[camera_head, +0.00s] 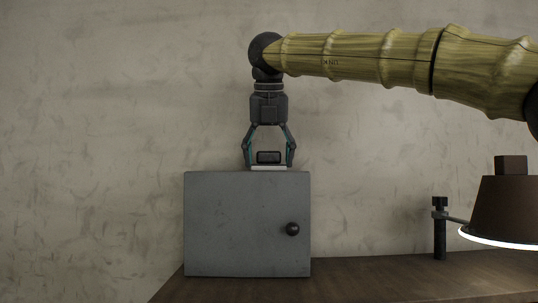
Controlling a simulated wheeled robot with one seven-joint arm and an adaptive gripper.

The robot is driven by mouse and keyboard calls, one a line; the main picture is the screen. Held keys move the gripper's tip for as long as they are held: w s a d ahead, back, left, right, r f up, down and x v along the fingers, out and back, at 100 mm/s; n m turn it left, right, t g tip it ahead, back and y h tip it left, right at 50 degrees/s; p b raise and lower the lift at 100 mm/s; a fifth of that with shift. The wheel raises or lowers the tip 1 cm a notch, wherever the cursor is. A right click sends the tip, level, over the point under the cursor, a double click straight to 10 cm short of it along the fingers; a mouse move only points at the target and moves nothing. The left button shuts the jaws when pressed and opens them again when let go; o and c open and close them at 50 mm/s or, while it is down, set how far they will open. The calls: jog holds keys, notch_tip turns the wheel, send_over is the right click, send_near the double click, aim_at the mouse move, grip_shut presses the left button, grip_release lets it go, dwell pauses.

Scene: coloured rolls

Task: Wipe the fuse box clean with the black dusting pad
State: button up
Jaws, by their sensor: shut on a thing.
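The fuse box (240,225) is a grey metal cabinet with a round dark knob (292,229) at the right of its door. It stands upright on the wooden surface, its door closed. My gripper (269,160) points straight down over the right part of the box's top and is shut on the black dusting pad (268,157). The pad has a dark block between the fingers and a thin pale layer under it. That layer appears to rest on the top of the box. The top face itself is hidden at this eye level.
A brown lamp (508,205) with a lit white rim hangs at the right, beside a dark post (439,228). The wooden tabletop (390,275) is clear between the box and the post. A plain mottled wall stands behind.

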aim_at(259, 164)
jog(key=shift+w, duration=1.7)
jog(key=shift+a, duration=1.2)
jog(key=shift+s+d+f+b, duration=0.1)
jog(key=shift+s+d+b, duration=0.05)
jog(key=shift+s+b, duration=0.65)
jog(key=shift+s, duration=0.8)
jog(key=shift+s+b, duration=0.1)
jog(key=shift+b, duration=0.3)
jog(key=shift+s, duration=0.2)
jog(key=shift+s+b, duration=0.6)
jog(key=shift+s, duration=0.55)
jog(key=shift+s+b, duration=0.85)
jog(key=shift+s, duration=0.6)
